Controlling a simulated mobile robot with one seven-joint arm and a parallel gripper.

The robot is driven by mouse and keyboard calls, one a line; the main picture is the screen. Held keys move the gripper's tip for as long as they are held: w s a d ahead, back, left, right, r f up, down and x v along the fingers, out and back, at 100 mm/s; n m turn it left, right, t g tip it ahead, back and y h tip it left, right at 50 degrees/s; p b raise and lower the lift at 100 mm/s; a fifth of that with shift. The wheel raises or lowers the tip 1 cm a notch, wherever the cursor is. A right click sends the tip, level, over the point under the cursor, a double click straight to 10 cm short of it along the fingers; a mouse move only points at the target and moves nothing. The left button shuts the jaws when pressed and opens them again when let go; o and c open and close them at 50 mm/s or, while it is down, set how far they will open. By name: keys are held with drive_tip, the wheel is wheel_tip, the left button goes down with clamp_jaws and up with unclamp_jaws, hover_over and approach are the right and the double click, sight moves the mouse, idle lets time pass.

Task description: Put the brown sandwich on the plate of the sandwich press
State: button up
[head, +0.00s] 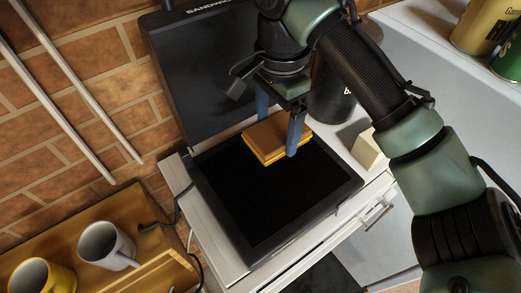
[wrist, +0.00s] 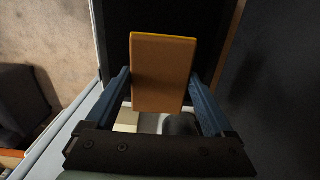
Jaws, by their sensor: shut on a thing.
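The brown sandwich (head: 277,138) has a yellow layer along its edge. My gripper (head: 279,130) is shut on it, with blue fingers on two opposite sides. The sandwich (wrist: 163,75) also shows between the fingers of my gripper (wrist: 164,88) in the wrist view. The sandwich press (head: 205,85) is open, its lid raised against the brick wall. Its dark flat plate (head: 262,190) lies below and in front of the sandwich. The sandwich appears over the rear part of the plate; I cannot tell for sure whether it touches.
A black cylinder (head: 333,95) and a cream block (head: 369,150) stand to the right of the press on the white cabinet. A grey mug (head: 103,246) and a yellow mug (head: 40,276) sit on wood at lower left. Cans (head: 483,27) stand at upper right.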

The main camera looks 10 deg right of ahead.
hover_over(275, 172)
wheel_tip(275, 172, down, 5)
drive_tip(key=shift+s+r, duration=0.1)
drive_tip(key=shift+s, duration=0.05)
drive_tip(key=shift+f, duration=0.55)
wheel_tip(275, 172, down, 3)
drive_tip(key=shift+p, duration=0.35)
drive_tip(key=shift+f, duration=0.35)
drive_tip(key=shift+f, duration=0.15)
drive_tip(key=o, duration=0.7)
wheel_tip(275, 172, up, 12)
drive_tip(key=shift+r, duration=0.15)
